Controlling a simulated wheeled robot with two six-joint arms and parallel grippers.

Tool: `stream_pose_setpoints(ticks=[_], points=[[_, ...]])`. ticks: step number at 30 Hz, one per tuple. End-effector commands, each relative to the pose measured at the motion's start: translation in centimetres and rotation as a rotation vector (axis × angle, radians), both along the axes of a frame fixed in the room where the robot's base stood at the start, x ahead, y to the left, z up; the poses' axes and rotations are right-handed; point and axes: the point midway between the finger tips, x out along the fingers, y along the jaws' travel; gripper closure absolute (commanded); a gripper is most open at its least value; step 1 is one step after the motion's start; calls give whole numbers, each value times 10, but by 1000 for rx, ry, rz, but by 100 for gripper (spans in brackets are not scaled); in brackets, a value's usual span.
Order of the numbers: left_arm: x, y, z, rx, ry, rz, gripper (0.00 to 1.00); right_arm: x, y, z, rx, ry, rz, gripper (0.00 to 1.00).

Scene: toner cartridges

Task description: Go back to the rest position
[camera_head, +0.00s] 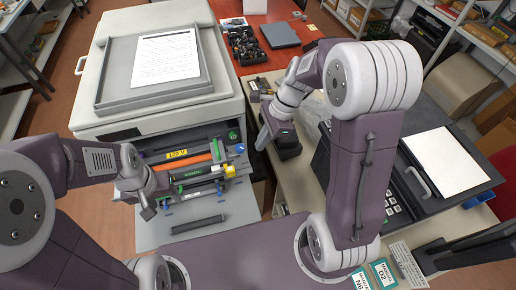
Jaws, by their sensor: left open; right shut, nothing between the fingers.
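My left gripper (134,205) is open in front of the left side of the printer's open front, over the lowered front flap (225,215). My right gripper (262,140) is shut and empty, to the right of the printer, close to a dark box-like object (287,144) on the light table. Whether it touches that object I cannot tell. The open printer (160,105) shows several toner cartridges stacked inside, with an orange one (180,168) and green and yellow ends at the right. My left arm hides part of the opening.
A dark bar (198,225) lies on the flap. A telephone-like dark device (395,205) and a white sheet (444,161) lie at the right. A black organiser (245,45) stands on the red table behind. Shelves line the back right.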

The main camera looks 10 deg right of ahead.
Motion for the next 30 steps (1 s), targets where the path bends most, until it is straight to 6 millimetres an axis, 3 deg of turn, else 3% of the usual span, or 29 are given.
stream_pose_setpoints(ticks=[17, 20, 23, 26, 27, 30], points=[[0, 0, -6, 0, 0, 0, 46, 0, 0, -5, 0, 0, 2, 100], [0, 0, -39, 0, -1, 0, 46, 0, 5, -29, -2, -26, 19, 100], [0, -1, -88, 0, 0, 0, 46, -28, 7, -75, -42, -36, 88, 100], [0, -1, -129, 0, 1, 0, 46, -65, -11, -129, -152, -118, 364, 100], [0, -1, -140, 0, 1, 0, 46, -79, -21, -146, -201, -163, 529, 100], [0, -1, -142, 0, 1, 0, 46, -99, -41, -162, -286, -254, 904, 100]])
